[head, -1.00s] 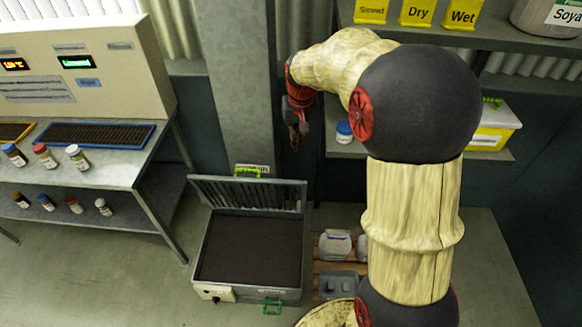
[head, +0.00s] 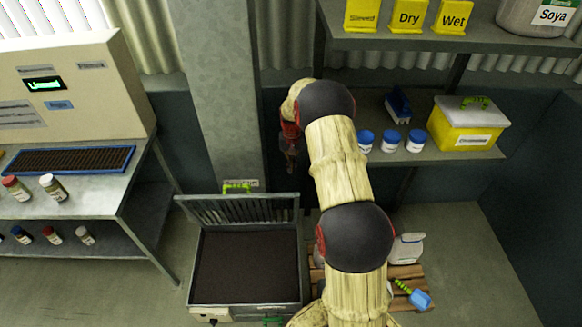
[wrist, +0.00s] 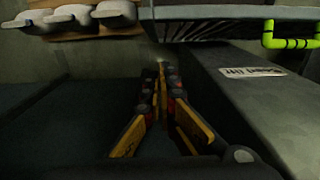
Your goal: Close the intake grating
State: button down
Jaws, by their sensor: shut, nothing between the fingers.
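The intake grating (head: 235,212) is a grey slatted lid standing raised along the back edge of the open intake box (head: 194,272). The box holds dark material. A green handle (head: 238,187) sits on the lid's top edge by the grey pillar. In the wrist view the grating (wrist: 215,30) crosses the top, with its green handle (wrist: 290,40) at upper right. My gripper (head: 291,168) is shut and empty, hanging above and behind the lid's right end, apart from it. Its fingers (wrist: 161,75) meet at the tips in the wrist view.
The grey pillar (head: 212,90) stands directly behind the box. A bench (head: 90,200) with jars is at left. Shelves (head: 470,153) with blue-lidded jars and a yellow box (head: 467,130) are at right. A pallet (head: 405,275) with white containers lies right of the box.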

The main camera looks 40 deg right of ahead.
jog(key=s+a+f+b, duration=0.2)
jog(key=s+f+b, duration=0.1)
jog(key=f, duration=0.4)
jog(key=shift+s+a, duration=0.15)
dwell(0.3)
